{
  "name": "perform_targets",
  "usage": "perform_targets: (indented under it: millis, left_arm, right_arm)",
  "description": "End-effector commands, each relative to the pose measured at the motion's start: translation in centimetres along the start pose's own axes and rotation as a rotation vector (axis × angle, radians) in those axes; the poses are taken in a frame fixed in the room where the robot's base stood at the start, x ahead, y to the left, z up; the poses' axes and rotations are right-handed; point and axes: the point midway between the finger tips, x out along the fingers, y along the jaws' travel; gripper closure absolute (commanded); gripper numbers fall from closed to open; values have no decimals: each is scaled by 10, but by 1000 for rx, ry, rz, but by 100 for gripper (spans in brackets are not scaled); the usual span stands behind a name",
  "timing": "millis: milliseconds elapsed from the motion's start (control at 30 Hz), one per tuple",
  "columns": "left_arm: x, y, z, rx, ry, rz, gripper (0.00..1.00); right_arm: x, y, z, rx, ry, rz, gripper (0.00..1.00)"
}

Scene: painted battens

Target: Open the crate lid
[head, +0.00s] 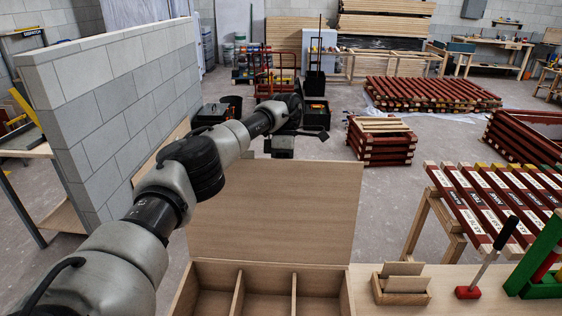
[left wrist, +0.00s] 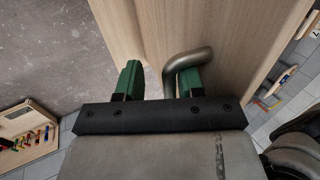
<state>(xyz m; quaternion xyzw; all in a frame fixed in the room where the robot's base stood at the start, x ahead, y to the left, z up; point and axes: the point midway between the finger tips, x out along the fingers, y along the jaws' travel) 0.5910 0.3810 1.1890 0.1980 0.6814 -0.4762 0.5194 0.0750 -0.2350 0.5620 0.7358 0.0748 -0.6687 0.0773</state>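The wooden crate (head: 180,297) stands at the bottom of the head view, its compartments exposed and empty where I can see them. Its lid (head: 280,212) stands raised at the back edge, its broad inner face toward me. My left arm reaches over the lid's top edge. In the left wrist view, my left gripper (left wrist: 158,78) has its two green fingers apart. A bent metal handle (left wrist: 192,58) on the wooden panel runs between them, close to the right finger. A clear gap shows on its left side. My right gripper is not in view.
A grey block wall (head: 115,95) stands to the left. On the bench at right are a small wooden holder (head: 402,290), a red-based tool with a black handle (head: 488,262) and a green stand (head: 540,260). Painted battens (head: 500,200) lie on a rack beyond.

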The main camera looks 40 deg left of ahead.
Motion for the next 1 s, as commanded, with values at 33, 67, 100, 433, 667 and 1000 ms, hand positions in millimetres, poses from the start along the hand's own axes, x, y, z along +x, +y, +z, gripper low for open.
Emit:
perform_targets:
  millis: [33,67,100,433,667,1000]
  left_arm:
    - [-3,-1,1,2,-5,4,62]
    - [-4,-1,0,2,-6,5,62]
    - [-5,-1,0,2,-8,6,62]
    - [-10,-3,0,0,-13,8,62]
    - [-10,-3,-1,-1,-14,9,62]
    - [-11,-3,-1,-1,-14,8,62]
  right_arm:
    - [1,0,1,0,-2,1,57]
    - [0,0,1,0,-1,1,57]
    - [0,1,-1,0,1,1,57]
    - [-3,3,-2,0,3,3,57]
    - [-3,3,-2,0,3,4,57]
    - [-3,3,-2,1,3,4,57]
